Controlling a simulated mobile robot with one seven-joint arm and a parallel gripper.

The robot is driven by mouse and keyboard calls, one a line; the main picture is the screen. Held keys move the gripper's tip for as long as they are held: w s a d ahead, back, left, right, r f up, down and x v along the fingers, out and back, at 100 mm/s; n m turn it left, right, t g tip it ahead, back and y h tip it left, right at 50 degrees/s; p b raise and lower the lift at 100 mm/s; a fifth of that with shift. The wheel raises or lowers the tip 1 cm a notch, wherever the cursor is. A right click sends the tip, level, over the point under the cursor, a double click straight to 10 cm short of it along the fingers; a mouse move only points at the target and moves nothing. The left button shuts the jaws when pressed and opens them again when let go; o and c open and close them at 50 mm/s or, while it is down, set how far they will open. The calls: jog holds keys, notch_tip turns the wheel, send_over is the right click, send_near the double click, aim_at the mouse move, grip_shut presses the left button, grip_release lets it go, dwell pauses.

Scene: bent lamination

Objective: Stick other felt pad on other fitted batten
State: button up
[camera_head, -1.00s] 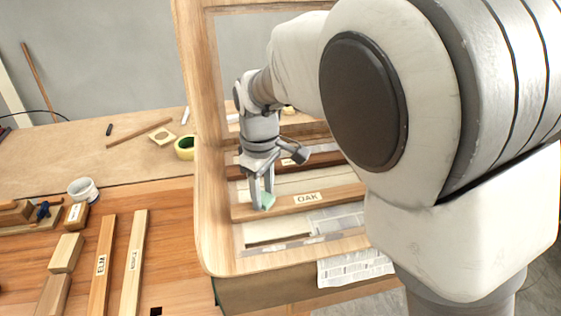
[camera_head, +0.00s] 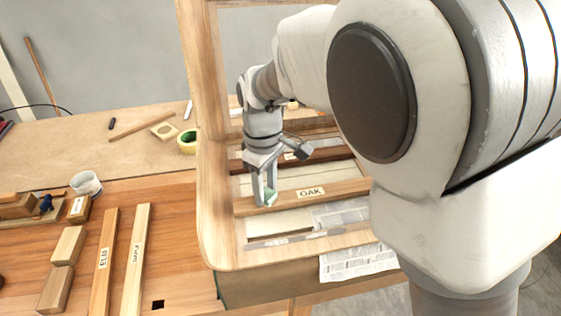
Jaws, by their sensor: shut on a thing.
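My gripper (camera_head: 264,198) points down at the left end of the batten labelled OAK (camera_head: 305,193), inside the wooden frame. It is shut on a small pale green felt pad (camera_head: 270,196). The pad is at the batten's left end; I cannot tell whether it touches the wood. A darker batten (camera_head: 315,156) lies across the frame farther back, partly hidden by my gripper and arm. My arm covers the right side of the frame, so the right ends of the battens are hidden.
The light wooden frame (camera_head: 213,205) has a raised rim. On the bench at left lie the ELM batten (camera_head: 103,262), another labelled batten (camera_head: 135,262) and wood blocks (camera_head: 68,246).

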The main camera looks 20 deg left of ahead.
jog(key=shift+f, duration=0.25)
jog(key=o, duration=1)
jog(key=shift+o, duration=0.2)
jog(key=shift+r, duration=0.1)
jog(key=shift+r+p, duration=2.55)
jog(key=shift+r, duration=0.9)
